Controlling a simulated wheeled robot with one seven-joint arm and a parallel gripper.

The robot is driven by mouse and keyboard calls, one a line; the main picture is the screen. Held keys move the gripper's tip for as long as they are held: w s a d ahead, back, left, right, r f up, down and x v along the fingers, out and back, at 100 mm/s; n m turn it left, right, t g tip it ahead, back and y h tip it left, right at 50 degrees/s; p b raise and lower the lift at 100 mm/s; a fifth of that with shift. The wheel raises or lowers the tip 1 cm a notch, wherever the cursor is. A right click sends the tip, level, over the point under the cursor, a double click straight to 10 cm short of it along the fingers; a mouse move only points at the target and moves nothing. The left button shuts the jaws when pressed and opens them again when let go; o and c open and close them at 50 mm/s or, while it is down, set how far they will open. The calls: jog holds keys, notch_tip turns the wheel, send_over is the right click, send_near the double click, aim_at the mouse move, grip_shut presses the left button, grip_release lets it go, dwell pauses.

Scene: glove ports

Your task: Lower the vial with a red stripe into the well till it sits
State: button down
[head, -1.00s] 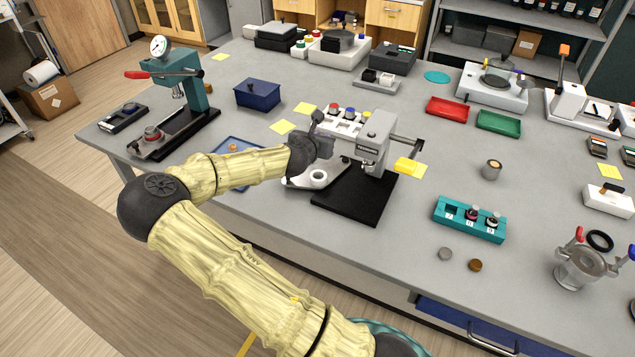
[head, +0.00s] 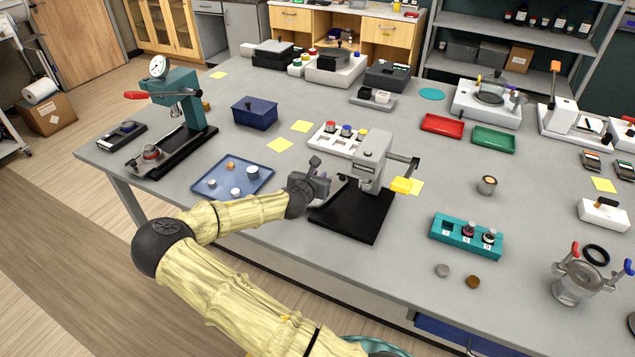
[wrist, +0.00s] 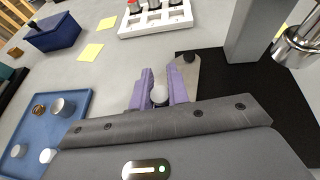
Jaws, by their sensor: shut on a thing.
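My gripper (head: 312,187) is low over the near end of the light grey plate (head: 338,183) beside the press-like stand (head: 370,160). In the wrist view its purple fingers (wrist: 160,80) are shut on a small vial, of which only the round white top (wrist: 159,95) shows. The red stripe is hidden. The plate shows beyond and to the right of the fingers in the wrist view (wrist: 187,78). The white ring-shaped well on this plate is covered by my gripper now. I cannot tell whether the vial is inside it or above it.
A white rack with coloured caps (head: 340,138) is behind. A blue tray (head: 210,182) with small cylinders lies to the left. A teal vial block (head: 465,236) is farther right.

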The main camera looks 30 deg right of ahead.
jog(key=shift+f, duration=1.25)
jog(key=shift+f, duration=0.15)
jog(key=c, duration=1.3)
grip_release()
jog(key=shift+c, duration=0.2)
jog(key=b+v, duration=0.1)
jog(key=v, duration=1.1)
jog(key=shift+b, duration=0.35)
